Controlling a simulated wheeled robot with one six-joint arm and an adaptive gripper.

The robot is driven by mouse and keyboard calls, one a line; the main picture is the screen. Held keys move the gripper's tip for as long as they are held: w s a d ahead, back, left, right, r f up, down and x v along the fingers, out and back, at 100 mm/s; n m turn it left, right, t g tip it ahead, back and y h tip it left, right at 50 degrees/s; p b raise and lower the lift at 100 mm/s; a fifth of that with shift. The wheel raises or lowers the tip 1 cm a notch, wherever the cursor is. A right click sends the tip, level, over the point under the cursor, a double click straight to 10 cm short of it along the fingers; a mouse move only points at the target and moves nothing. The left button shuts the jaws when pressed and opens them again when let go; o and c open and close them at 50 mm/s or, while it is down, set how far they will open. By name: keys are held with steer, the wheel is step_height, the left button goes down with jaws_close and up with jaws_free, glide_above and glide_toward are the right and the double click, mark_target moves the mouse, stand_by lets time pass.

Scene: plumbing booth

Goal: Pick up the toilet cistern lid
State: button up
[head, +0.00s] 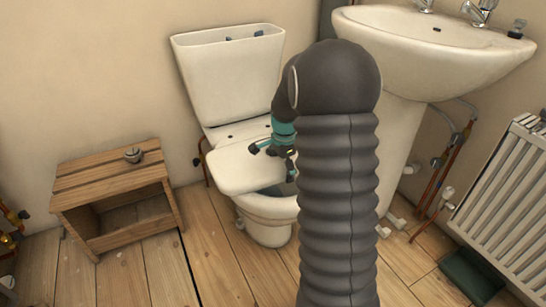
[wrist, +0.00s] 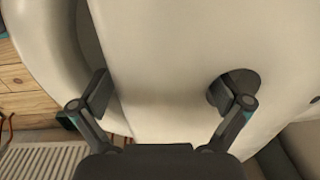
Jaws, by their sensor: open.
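The toilet (head: 268,208) stands against the wall, its cistern (head: 228,75) uncovered with inner parts showing at the top. A flat white slab, which looks like the cistern lid (head: 235,168), lies across the bowl, and part of the bowl opening shows beside it. My gripper (head: 268,149) is over the slab, partly hidden by my arm. In the wrist view, my gripper (wrist: 168,92) is open, its fingers spread above the lid (wrist: 160,60). The left finger is near the lid's left edge. The right finger is beside a dark round patch. I cannot tell if either touches.
A wooden box stool (head: 105,185) with a small metal part (head: 133,155) on top stands left of the toilet. A washbasin (head: 430,50) is at the right. A radiator (head: 510,205) and copper pipes (head: 450,160) are farther right. Floorboards in front of the stool are clear.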

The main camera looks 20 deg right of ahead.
steer(key=c, duration=1.5)
steer(key=shift+w+r, duration=0.1)
steer(key=shift+r, duration=0.05)
steer(key=shift+c, duration=0.9)
steer(key=shift+r, duration=0.1)
steer(key=shift+r, duration=0.6)
step_height(320, 180, up, 3)
steer(key=shift+f+p, duration=0.1)
steer(key=shift+p, duration=0.45)
steer(key=s+d+r+p, duration=0.1)
steer(key=s+d+r, duration=0.5)
steer(key=d, duration=0.3)
steer(key=shift+s+r, duration=0.4)
steer(key=shift+s, duration=0.25)
